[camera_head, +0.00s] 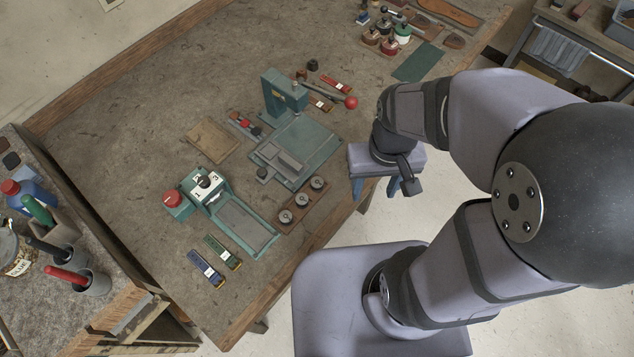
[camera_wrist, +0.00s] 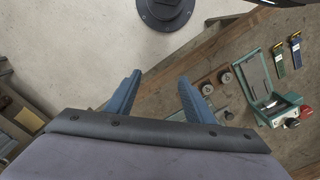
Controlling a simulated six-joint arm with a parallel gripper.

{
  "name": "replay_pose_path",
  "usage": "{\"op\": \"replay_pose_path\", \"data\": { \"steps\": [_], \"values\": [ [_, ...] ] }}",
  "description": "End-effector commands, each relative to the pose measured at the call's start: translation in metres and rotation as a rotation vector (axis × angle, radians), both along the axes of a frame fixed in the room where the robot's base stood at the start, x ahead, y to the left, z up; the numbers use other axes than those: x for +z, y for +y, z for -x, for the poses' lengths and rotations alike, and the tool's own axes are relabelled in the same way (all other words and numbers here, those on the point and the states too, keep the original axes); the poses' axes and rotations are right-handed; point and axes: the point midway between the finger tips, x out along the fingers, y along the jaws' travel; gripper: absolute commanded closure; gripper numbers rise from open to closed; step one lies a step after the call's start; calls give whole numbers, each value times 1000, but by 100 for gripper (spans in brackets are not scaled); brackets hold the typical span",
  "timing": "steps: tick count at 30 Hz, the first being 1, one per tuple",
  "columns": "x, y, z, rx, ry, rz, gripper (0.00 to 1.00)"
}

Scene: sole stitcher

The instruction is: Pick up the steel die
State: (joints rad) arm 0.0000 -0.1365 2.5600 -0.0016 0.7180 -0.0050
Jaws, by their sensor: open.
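A brown wooden holder (camera_head: 294,213) near the bench's front edge bears three round dark metal pieces with pale centres: a lower left one (camera_head: 285,216), a middle one (camera_head: 302,198) and an upper right one (camera_head: 317,182). I cannot tell which of them is the steel die. Two round pieces show in the wrist view, one (camera_wrist: 225,77) and a second (camera_wrist: 207,89), right of my fingers. My gripper (camera_head: 376,188) is open, with blue fingers apart, right of the holder. In the wrist view my gripper (camera_wrist: 160,78) has nothing between its fingertips.
A green press (camera_head: 285,95) with a red-knobbed lever (camera_head: 351,102) stands behind the holder. A green device (camera_head: 240,222) with a red knob lies left of it. The bench's left part is clear.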

Motion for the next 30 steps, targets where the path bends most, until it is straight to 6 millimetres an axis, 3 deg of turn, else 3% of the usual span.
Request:
{"op": "replay_pose_path", "data": {
  "steps": [5,9,12,16,19,24,30],
  "values": [
    [-9,8,2,34,11,0,52],
    [-40,25,17,122,97,6,52],
    [-62,41,13,194,143,14,52],
    [-83,67,-14,272,156,22,52],
    [-90,86,-46,266,127,23,52],
    [-69,104,-106,129,9,1,52],
    [-67,105,-110,0,-1,-1,52]
  ]
}}
